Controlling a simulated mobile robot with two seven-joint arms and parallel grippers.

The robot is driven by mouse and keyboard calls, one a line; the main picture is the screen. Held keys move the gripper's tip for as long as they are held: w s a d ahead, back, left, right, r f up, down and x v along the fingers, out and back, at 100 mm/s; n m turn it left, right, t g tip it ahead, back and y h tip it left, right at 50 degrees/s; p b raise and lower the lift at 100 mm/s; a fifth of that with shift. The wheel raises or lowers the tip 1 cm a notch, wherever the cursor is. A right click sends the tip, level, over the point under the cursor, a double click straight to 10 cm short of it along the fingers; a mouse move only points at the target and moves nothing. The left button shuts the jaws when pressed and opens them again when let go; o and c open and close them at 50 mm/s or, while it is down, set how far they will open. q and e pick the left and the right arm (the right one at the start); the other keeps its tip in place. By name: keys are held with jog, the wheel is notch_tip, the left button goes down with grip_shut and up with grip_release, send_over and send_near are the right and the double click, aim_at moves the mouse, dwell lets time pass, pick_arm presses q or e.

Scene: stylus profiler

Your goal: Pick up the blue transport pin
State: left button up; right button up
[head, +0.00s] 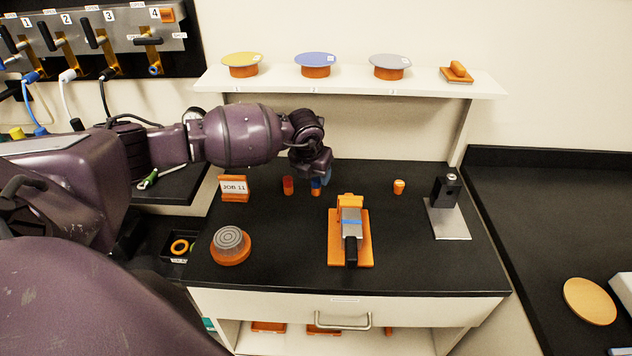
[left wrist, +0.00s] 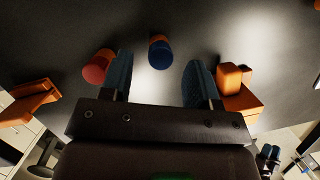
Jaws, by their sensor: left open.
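The blue transport pin (head: 316,190), with a blue top and an orange lower part, stands on the black bench top. My left gripper (head: 322,176) is just above it and partly hides it. In the left wrist view the pin (left wrist: 161,52) shows in the gap between the two spread fingers of the left gripper (left wrist: 159,70). The gripper is open, and I see gaps between the pin and both fingers.
A red pin (head: 288,186) stands close on the left, near one finger. The orange stand with a grey-and-black device (head: 351,232) is just in front. A job sign (head: 234,188), an orange-and-white pin (head: 399,187) and a black block on a plate (head: 447,192) stand around. A shelf (head: 350,84) is behind.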

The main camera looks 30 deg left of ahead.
pick_arm(q)
jog(key=shift+w+f, duration=0.2)
jog(key=shift+f, duration=0.45)
jog(key=c, duration=0.8)
jog(key=shift+c, duration=1)
jog(key=shift+r, duration=0.35)
jog(key=v, duration=0.2)
jog(key=shift+s+d+r+b, duration=0.1)
jog(key=shift+d+r+b, duration=0.1)
jog(key=shift+r+b, duration=0.2)
jog(key=s+d, duration=0.1)
jog(key=s, duration=0.1)
jog(key=s+d, duration=0.1)
jog(key=s, duration=0.1)
jog(key=s+d, duration=0.2)
jog(key=shift+s, duration=0.25)
jog(key=s+d, duration=0.1)
jog(key=s, duration=0.1)
jog(key=s+d, duration=0.1)
jog(key=s, duration=0.1)
jog(key=s+d+b, duration=0.1)
jog(key=s+d, duration=0.1)
jog(key=shift+s, duration=0.35)
jog(key=shift+s+d, duration=0.4)
jog(key=shift+s, duration=0.3)
pick_arm(e)
notch_tip(320, 180, down, 2)
jog(key=shift+s+f, duration=0.1)
jog(key=shift+f, duration=0.05)
